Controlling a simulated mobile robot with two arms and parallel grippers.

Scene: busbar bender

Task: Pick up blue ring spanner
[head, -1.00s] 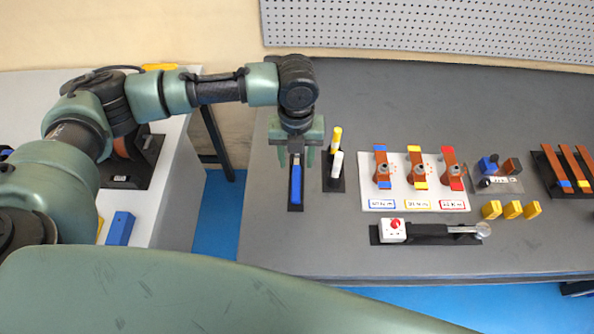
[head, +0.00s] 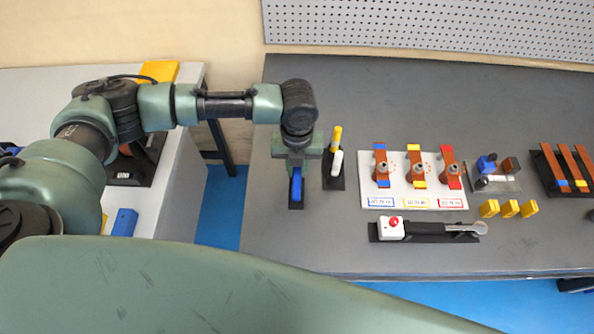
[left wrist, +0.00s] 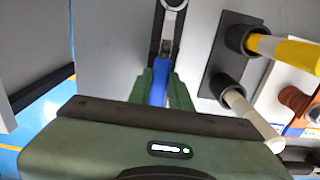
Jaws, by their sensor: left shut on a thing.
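The blue ring spanner (head: 296,186) has a blue handle and stands out below my left gripper in the head view, over a narrow dark holder (head: 296,204) on the grey bench. In the left wrist view its blue handle (left wrist: 159,88) is between the green fingers, and its metal ring end (left wrist: 174,4) shows at the top edge. My left gripper (head: 297,160) points down and is shut on the handle; it also shows in the left wrist view (left wrist: 160,92). I cannot tell whether the spanner still touches its holder. My right gripper is not in view.
A dark holder (head: 334,183) with a yellow and a white marker stands close on the right. Farther right are a white board (head: 400,200) with copper bars, yellow blocks (head: 508,208) and a torque wrench (head: 440,229). The bench front is clear below the spanner.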

